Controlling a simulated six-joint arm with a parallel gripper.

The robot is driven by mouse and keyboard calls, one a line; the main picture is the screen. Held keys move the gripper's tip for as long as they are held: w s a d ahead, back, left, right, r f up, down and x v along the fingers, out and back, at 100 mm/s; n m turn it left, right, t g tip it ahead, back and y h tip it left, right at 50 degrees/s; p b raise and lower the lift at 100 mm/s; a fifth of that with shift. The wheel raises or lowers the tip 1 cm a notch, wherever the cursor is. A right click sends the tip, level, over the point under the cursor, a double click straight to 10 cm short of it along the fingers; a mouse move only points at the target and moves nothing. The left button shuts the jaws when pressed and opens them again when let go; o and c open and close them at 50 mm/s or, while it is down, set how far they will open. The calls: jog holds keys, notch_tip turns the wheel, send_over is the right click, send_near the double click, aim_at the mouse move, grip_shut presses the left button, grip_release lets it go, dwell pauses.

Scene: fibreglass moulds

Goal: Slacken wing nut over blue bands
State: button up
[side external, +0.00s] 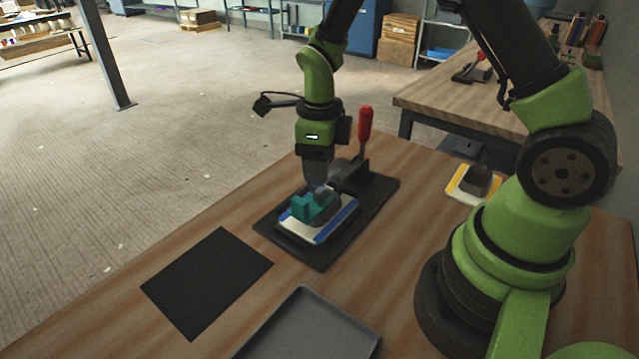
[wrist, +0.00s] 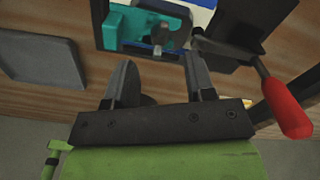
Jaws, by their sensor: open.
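A white mould with blue bands (side external: 339,222) lies on a dark base plate (side external: 385,190). A teal block (side external: 303,210) sits on it; the teal also shows in the wrist view (wrist: 119,25). A small grey part (wrist: 162,33) stands by the teal block and may be the wing nut; its shape is too small to tell. A clamp with a red handle (side external: 365,125) stands at the plate's back; its handle also shows in the wrist view (wrist: 286,100). My gripper (side external: 318,184) points down just above the mould. In the wrist view its fingers (wrist: 160,78) are apart and empty.
A yellow-banded mould (side external: 461,186) lies to the right, near my arm's base. A black mat (side external: 207,282) lies flat at front left, and a grey tray (side external: 310,330) sits at the front. The upright red handle is close behind my gripper.

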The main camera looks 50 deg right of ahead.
aim_at(319, 189)
notch_tip(319, 189, down, 5)
jog(key=shift+r, duration=0.1)
jog(key=shift+c, duration=0.2)
jog(key=c, duration=0.9)
